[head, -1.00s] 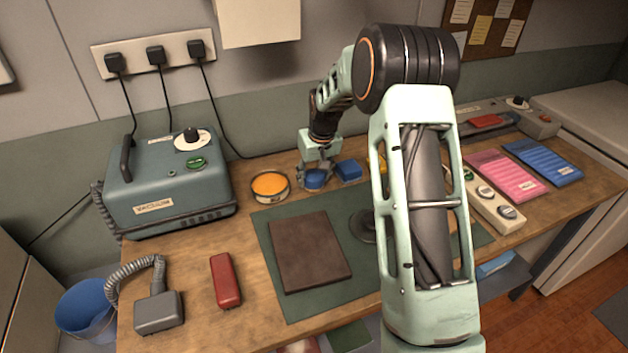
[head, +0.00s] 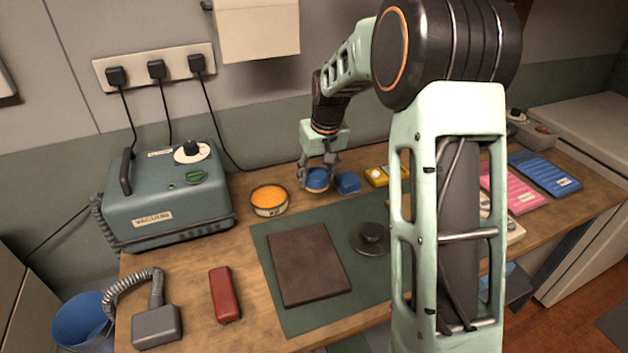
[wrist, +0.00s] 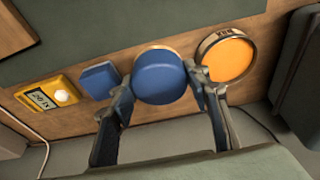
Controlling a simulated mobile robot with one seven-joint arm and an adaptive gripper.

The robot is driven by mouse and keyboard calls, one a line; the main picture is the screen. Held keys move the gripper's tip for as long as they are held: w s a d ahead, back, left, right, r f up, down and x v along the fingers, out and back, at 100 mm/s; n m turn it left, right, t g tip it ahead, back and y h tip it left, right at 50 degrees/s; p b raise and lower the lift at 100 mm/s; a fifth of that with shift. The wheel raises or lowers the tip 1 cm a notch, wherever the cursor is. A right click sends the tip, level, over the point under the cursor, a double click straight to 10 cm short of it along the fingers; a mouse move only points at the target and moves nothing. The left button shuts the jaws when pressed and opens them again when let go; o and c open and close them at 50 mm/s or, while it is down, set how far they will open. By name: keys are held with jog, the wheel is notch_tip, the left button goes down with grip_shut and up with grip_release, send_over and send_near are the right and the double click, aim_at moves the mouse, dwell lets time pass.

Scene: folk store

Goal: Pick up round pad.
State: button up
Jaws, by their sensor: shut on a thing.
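The round pad is a blue disc (head: 317,180) at the back of the workbench, and it also shows large in the wrist view (wrist: 160,78). My gripper (head: 319,182) points down over it with one finger on each side. In the wrist view my gripper (wrist: 160,88) is shut on the round pad. The picture does not clearly show whether the pad is clear of the bench. A blue block (head: 347,183) lies just to its right, apart from it.
A tin with orange contents (head: 269,201) stands close to the left of my gripper. A yellow device (head: 378,177) is to the right. A green mat (head: 300,316) holds a brown slab (head: 308,266) and a dark round knob (head: 371,238). A vacuum box (head: 168,200) stands at left.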

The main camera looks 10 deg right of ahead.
jog(key=s+r, duration=0.4)
jog(key=s, duration=0.5)
jog(key=shift+s+r, duration=0.1)
jog(key=o, duration=0.7)
jog(key=c, duration=0.5)
jog(key=shift+o, duration=0.2)
